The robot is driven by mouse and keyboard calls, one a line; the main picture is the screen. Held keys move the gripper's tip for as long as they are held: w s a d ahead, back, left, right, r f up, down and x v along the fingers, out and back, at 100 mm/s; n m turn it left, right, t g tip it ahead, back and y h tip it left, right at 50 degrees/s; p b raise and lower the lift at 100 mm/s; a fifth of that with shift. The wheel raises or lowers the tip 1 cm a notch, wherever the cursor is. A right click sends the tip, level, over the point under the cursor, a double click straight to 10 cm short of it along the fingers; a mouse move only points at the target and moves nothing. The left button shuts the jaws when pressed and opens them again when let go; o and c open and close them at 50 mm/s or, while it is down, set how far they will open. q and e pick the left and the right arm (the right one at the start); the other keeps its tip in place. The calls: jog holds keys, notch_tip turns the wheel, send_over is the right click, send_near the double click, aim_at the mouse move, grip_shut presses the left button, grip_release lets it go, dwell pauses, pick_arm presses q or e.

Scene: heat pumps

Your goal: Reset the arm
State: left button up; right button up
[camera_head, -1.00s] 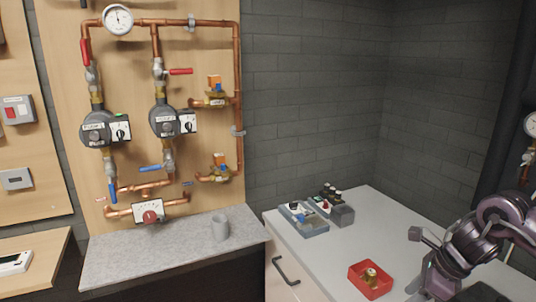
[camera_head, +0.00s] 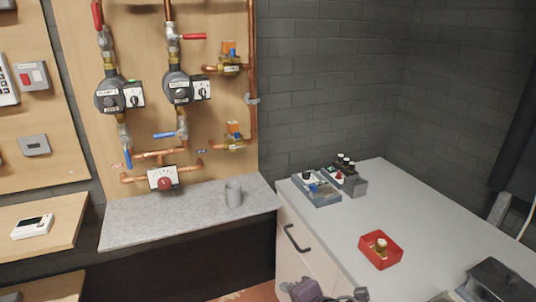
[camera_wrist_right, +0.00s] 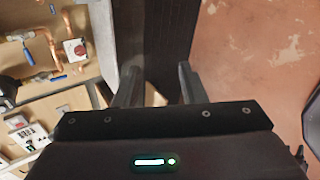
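My right gripper (camera_wrist_right: 158,78) shows in the right wrist view with its two dark fingers apart and nothing between them. A dark panel, the reddish floor and part of the pipe board lie beyond the fingers. My left gripper is not in view.
The counter's middle is clear.

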jog(key=s+d+f+m+g+h, duration=0.35)
jog(key=s+d+m, duration=0.4)
jog(key=m, duration=0.45)
jog(key=s+d+f+m+g+h, duration=0.2)
jog(key=s+d+f+m, duration=0.2)
jog(key=s+d+m, duration=0.45)
jog(key=s+a+f+m+g, duration=0.1)
jog(key=s+f, duration=0.1)
jog(key=f, duration=1.4)
jog(key=s+a+f+m+g, duration=0.1)
jog(key=s+f, duration=0.1)
jog(key=f, duration=1.3)
jog(key=s+d+f, duration=0.2)
jog(key=s+f, duration=0.6)
jog(key=s, duration=0.1)
jog(key=s+d+f, duration=0.1)
jog(key=s+f, duration=0.7)
jog(key=s, duration=0.1)
jog(key=shift+d+f+g, duration=0.25)
jog(key=shift+d+g, duration=0.1)
jog(key=shift+d, duration=0.05)
jog(key=shift+s, duration=0.1)
